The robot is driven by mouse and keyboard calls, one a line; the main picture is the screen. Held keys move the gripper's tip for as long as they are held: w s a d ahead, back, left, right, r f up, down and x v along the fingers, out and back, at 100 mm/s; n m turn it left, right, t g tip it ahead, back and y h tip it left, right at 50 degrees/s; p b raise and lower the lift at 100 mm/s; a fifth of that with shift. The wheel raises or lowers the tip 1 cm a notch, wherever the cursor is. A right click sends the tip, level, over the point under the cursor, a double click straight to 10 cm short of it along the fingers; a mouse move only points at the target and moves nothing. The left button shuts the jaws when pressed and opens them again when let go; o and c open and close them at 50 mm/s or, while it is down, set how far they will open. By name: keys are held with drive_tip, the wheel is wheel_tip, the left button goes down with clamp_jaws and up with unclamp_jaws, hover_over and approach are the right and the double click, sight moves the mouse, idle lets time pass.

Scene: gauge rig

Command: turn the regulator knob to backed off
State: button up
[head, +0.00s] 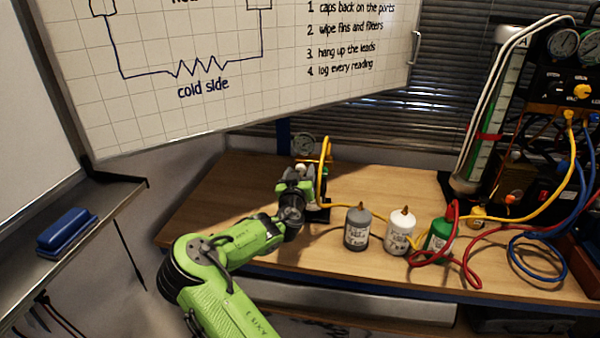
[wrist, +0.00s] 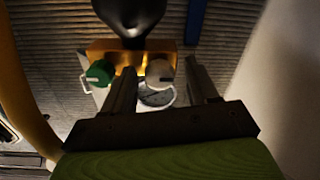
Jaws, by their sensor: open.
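In the wrist view a pale round knob (wrist: 159,72) with a dark mark sits on a brass-coloured block (wrist: 130,54). A green knob (wrist: 100,72) sits on the same block to its left. I cannot tell from labels which is the regulator knob. My gripper (wrist: 161,69) is open, with one finger on each side of the pale knob; contact is not visible. A round gauge (wrist: 154,95) shows between the fingers, partly hidden. In the head view my gripper (head: 298,180) is at the small rig at the back of the bench, largely hiding it.
Grey (head: 357,230), white (head: 399,232) and green (head: 439,235) bottles stand right of the rig on the wooden bench (head: 225,210). A yellow hose (head: 325,158) arches beside my gripper. Red and blue hoses lie at right. A dark rounded thing (wrist: 130,12) overhangs the block.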

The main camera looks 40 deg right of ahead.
drive_tip(key=shift+c, duration=0.4)
drive_tip(key=c, duration=1)
drive_tip(key=shift+o, duration=0.2)
